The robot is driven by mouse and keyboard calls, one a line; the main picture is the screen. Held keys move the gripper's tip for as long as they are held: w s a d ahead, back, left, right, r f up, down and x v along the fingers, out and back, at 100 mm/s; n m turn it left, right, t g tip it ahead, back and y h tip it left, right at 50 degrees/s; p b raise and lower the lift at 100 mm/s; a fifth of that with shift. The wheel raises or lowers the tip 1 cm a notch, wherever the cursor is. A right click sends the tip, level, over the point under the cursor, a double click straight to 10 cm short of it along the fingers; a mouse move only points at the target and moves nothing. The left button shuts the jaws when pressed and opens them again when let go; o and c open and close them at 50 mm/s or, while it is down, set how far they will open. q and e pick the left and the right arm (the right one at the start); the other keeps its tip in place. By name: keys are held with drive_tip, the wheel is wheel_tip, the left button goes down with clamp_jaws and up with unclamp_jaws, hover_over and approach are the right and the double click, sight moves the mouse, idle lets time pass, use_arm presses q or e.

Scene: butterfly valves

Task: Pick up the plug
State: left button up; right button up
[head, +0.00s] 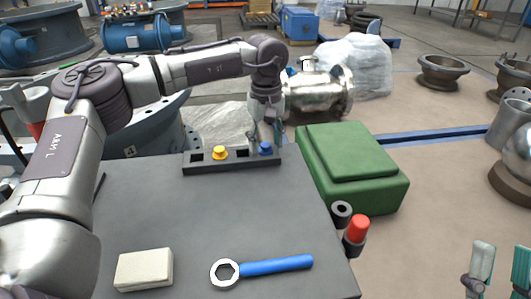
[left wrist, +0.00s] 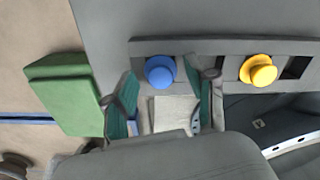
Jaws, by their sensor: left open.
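A dark rack (head: 232,163) with square holes lies at the far edge of the grey table. A yellow plug (head: 219,152) and a blue plug (head: 265,148) sit in it; both also show in the left wrist view, the blue plug (left wrist: 160,71) and the yellow plug (left wrist: 258,71). My left gripper (head: 266,137) is over the rack at the blue plug. In the left wrist view its open fingers (left wrist: 161,80) stand on either side of the blue plug, with gaps visible. My right gripper (head: 502,248) is at the lower right corner, fingers apart and empty.
A green box (head: 352,165) stands right of the rack. A red-topped cylinder (head: 356,232) and a black ring (head: 341,212) are at the table's right edge. A blue-handled ring wrench (head: 262,267) and a cream block (head: 143,269) lie in front. The middle of the table is clear.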

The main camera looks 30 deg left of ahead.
use_arm(q)
drive_tip(key=shift+f, duration=0.1)
drive_tip(key=c, duration=0.9)
